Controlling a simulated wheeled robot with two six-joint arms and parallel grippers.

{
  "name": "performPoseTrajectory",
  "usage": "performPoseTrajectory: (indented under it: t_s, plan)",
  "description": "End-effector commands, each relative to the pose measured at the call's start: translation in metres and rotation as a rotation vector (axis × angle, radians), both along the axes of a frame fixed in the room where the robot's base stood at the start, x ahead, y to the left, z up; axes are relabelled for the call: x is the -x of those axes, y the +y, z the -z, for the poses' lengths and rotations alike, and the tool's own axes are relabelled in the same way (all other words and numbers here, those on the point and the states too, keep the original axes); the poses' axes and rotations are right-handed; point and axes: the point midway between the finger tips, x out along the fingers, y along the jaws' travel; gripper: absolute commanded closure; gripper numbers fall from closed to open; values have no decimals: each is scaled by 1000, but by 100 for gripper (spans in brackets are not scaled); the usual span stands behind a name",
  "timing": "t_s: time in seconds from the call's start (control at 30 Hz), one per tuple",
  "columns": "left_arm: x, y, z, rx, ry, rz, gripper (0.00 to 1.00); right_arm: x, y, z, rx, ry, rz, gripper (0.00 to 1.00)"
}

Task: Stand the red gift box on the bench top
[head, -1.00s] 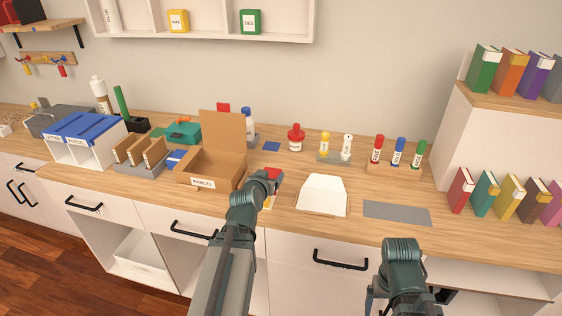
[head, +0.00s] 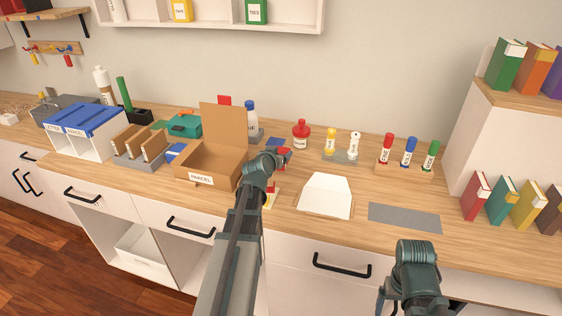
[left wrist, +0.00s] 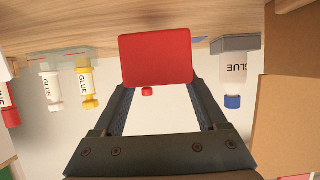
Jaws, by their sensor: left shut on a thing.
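The red gift box (head: 284,153) shows just past my left gripper (head: 275,160) in the head view, partly hidden by it. In the left wrist view the red box (left wrist: 157,57) sits between the two fingertips, and my left gripper (left wrist: 157,85) is shut on it. The box is over the bench top (head: 330,172), right of the open parcel box; I cannot tell whether it touches the wood. My right arm (head: 415,270) is low in front of the bench, and its fingers are not clear.
The open cardboard parcel box (head: 203,180) stands close left of my left gripper. A red bottle (head: 301,135) and glue bottles (head: 342,145) stand behind to the right. A white sloped block (head: 325,196) and a grey mat (head: 404,218) lie right, with bare wood between.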

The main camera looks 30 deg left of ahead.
Motion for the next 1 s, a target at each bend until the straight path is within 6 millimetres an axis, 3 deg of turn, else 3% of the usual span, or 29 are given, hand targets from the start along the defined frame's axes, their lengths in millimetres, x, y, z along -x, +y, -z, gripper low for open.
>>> performPoseTrajectory:
  t_s: [0.03,0.13,0.57,0.6,0.73,1.0]
  plan:
    - [1,2,13,-1,0,-2,89,0,0,13,0,0,0,11]
    - [3,5,23,1,0,-4,89,0,0,23,0,0,0,11]
    - [4,6,27,0,-1,-2,89,0,0,27,0,0,0,11]
    - [4,6,26,0,0,-2,22,0,0,26,0,0,0,11]
    - [4,6,25,0,0,-2,0,0,0,25,0,0,0,11]
    - [4,6,24,0,0,-2,0,0,0,24,0,0,0,11]
